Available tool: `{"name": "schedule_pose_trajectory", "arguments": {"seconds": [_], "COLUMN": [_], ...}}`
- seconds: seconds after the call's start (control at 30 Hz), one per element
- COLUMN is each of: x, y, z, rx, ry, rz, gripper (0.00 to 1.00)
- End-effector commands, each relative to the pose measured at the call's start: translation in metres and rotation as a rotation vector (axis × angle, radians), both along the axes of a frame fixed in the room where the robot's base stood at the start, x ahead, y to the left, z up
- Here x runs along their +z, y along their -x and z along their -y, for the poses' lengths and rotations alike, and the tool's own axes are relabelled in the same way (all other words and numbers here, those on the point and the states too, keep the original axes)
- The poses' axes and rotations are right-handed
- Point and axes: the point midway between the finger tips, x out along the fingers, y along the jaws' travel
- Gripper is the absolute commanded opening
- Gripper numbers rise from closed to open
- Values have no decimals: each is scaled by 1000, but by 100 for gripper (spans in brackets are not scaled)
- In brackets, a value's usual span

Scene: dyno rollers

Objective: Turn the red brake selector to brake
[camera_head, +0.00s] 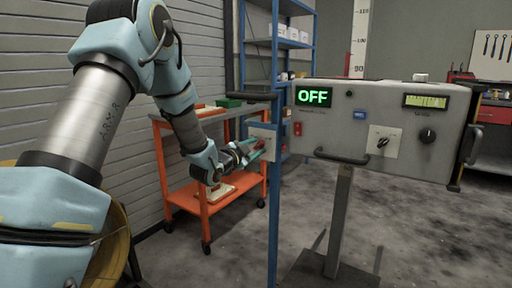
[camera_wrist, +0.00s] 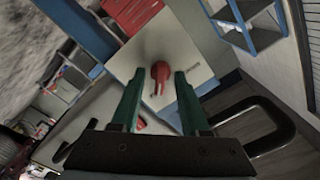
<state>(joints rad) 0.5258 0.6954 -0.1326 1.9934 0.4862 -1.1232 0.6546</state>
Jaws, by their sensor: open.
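The red brake selector (camera_wrist: 160,76) is a red knob on a pale square plate (camera_wrist: 150,52), seen in the wrist view with its pointer toward the picture's bottom. In the head view the plate (camera_head: 264,143) is at the left of the grey control box, and the knob is mostly hidden by my gripper. My gripper (camera_wrist: 156,82) is open, its two green fingers on either side of the knob with gaps; I cannot tell whether the tips reach around it. In the head view my gripper (camera_head: 254,151) is close to the plate. The display (camera_head: 313,96) reads OFF.
An orange cart (camera_head: 206,209) and blue shelf (camera_head: 315,45) stand behind. Open floor lies at the right.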

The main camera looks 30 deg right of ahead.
Motion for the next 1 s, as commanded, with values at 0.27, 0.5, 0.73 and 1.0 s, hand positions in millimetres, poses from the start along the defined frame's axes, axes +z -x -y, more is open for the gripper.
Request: {"name": "schedule_pose_trajectory", "arguments": {"seconds": [0.27, 0.5, 0.73, 1.0], "x": [0, 0, 0, 0], "y": [0, 0, 0, 0], "z": [1, 1, 1, 1], "rx": [0, 0, 0, 0], "ry": [0, 0, 0, 3], "rz": [0, 0, 0, -5], "gripper": [44, 17, 0, 0]}}
